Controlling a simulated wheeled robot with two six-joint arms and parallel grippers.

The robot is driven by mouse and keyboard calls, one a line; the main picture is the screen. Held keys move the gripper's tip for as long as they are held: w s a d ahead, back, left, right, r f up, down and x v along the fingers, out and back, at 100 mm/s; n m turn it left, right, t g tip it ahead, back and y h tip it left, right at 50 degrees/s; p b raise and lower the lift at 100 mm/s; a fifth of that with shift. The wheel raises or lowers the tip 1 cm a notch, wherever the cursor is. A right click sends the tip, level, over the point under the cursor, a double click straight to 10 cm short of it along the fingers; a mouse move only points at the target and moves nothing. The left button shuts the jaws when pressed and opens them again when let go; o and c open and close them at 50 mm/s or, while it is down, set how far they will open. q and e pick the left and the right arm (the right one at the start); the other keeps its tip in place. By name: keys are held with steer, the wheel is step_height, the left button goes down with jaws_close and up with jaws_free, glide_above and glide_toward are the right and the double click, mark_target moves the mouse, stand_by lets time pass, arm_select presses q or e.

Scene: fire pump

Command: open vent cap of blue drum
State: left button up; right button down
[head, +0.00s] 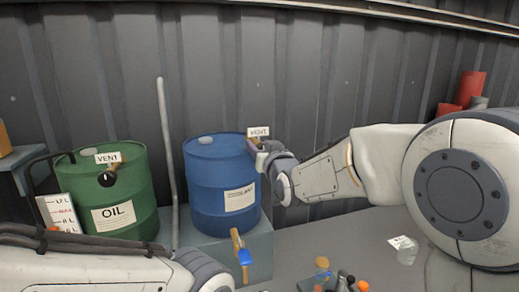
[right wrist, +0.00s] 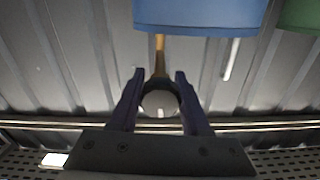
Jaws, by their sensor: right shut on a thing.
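The blue drum (head: 222,180) stands upright on a grey-green stand in the head view. A white VENT label (head: 258,132) shows at the right of its top rim. My right gripper (head: 264,152) is at that rim, just below the label. In the right wrist view, the blue drum (right wrist: 198,14) is at the top. A brass stem (right wrist: 160,55) runs from it to the round vent cap (right wrist: 160,101), which sits between the fingers of my right gripper (right wrist: 158,90), shut on it. My left arm crosses the lower left of the head view; its gripper is out of frame.
A green OIL drum (head: 118,205) with its own VENT label stands at left. A grey upright pipe (head: 168,150) rises between the drums. A brass tap with a blue handle (head: 243,256) is below the blue drum. A corrugated wall (head: 330,80) is close behind.

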steer(key=n+b, duration=0.4)
steer(key=b, duration=0.1)
steer(key=shift+f+n, duration=0.2)
steer(key=shift+n, duration=0.2)
steer(key=n+b, duration=0.2)
steer(key=shift+n, duration=0.4)
steer(key=n+b, duration=0.1)
steer(key=n, duration=0.1)
steer(key=shift+r+n+b, duration=0.1)
steer(key=shift+n+b, duration=0.2)
steer(key=shift+b, duration=0.05)
steer(key=n, duration=0.2)
steer(key=shift+a+n+b, duration=0.1)
steer(key=shift+n+b, duration=0.3)
steer(key=n, duration=0.2)
steer(key=shift+n, duration=0.3)
steer(key=n, duration=0.3)
steer(key=shift+n, duration=2.2)
